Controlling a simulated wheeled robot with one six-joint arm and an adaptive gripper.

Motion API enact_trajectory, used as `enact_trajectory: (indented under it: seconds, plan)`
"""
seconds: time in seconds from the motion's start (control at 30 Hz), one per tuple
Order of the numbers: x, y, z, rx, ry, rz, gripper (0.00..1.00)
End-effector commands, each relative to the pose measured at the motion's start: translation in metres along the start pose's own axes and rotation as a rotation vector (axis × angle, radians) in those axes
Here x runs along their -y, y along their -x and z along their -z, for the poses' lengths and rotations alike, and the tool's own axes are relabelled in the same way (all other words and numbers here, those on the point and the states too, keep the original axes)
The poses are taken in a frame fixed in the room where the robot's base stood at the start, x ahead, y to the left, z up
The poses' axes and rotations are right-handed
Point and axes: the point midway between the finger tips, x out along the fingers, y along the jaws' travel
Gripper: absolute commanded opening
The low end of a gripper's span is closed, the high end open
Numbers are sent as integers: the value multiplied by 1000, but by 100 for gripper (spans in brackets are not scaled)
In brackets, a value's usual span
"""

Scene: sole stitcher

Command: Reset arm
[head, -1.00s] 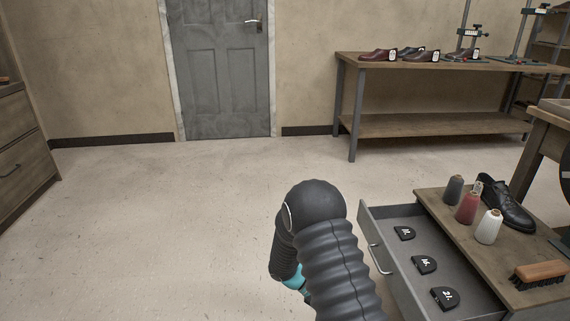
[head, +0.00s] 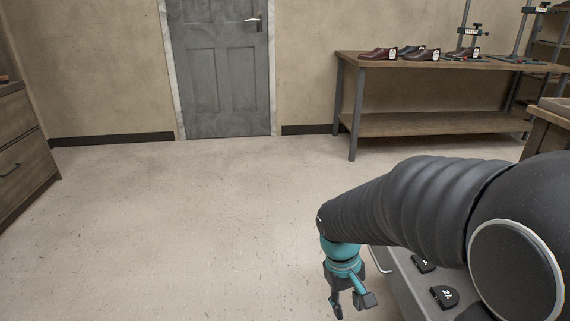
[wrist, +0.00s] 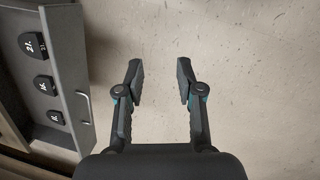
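My gripper (head: 350,301) hangs pointing down in the head view, over bare floor just left of the open drawer. The wrist view shows my gripper (wrist: 160,82) with its two fingers spread apart and nothing between them, only floor beneath. My black ribbed arm with its teal wrist reaches in from the right of the head view and hides most of the drawer and the bench behind it.
The open drawer (wrist: 75,65) holds several black numbered heel pieces (wrist: 32,44), beside my gripper. Two of these pieces (head: 444,297) show under my arm. A shoe table (head: 440,66) stands at the back right, a grey door (head: 220,70) behind. Floor at left is clear.

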Motion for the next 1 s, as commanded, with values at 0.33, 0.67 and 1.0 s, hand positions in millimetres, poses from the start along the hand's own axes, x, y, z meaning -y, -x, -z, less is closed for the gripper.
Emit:
enact_trajectory:
  seconds: [0.33, 0.67, 1.0]
  plan:
    - [7, 52, -47, -247, -205, 89, 37]
    - [6, 91, -95, -459, -305, 107, 37]
    - [-4, 126, -121, -622, -360, 73, 37]
